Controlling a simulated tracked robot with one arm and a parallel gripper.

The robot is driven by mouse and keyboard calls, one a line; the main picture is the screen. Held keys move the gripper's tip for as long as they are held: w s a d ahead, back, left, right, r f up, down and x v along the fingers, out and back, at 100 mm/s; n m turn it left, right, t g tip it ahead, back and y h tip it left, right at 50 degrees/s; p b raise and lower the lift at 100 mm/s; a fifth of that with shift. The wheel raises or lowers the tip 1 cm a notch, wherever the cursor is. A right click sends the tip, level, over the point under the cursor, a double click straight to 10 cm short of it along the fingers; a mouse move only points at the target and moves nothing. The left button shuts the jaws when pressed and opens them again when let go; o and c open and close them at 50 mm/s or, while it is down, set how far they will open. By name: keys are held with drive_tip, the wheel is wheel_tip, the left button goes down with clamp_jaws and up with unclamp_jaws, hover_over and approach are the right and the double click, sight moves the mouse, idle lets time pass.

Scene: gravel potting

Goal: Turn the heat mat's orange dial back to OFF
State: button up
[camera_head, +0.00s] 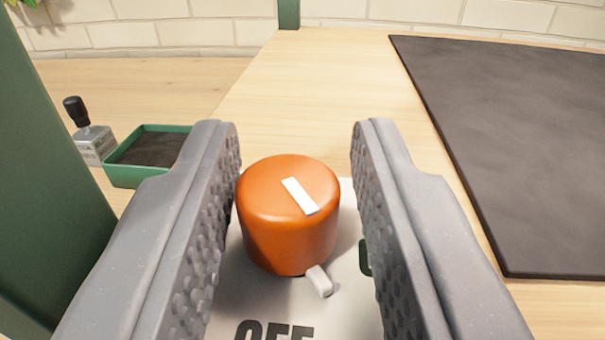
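The orange dial (287,230) stands between the two grey fingers of my gripper (297,200). A white line on its top runs from upper left to lower right, its lower end towards a small white peg (320,281) at the dial's front right. Black OFF lettering (273,331) is partly cut off at the bottom edge on the pale dial plate (345,300). My gripper is open; the left finger is very close to the dial, and I cannot tell if it touches. A gap shows at the right finger. The dark heat mat (510,140) lies at the right.
A green tray (122,176) with dark contents and a black-handled stamp-like object (92,135) stand at the left. A green post (45,190) rises at the left edge. Bare wooden tabletop (310,90) lies beyond the dial, before a tiled wall.

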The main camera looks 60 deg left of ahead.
drive_tip(key=p+v, duration=0.2)
drive_tip(key=v, duration=1.1)
drive_tip(key=shift+p, duration=0.4)
drive_tip(key=shift+o, duration=0.3)
drive_tip(key=shift+o, duration=1.4)
drive_tip(key=w+d+n+g+y+p, duration=0.25)
drive_tip(key=w+g+p, duration=0.2)
drive_tip(key=p, duration=0.65)
drive_tip(key=shift+n+g, duration=0.45)
drive_tip(key=x, duration=1.1)
drive_tip(key=shift+s+a+f, duration=0.1)
drive_tip(key=shift+s+f, duration=0.1)
drive_tip(key=shift+s, duration=0.15)
drive_tip(key=shift+b+x, duration=0.3)
drive_tip(key=shift+x, duration=0.6)
drive_tip(key=shift+w, duration=0.1)
clamp_jaws()
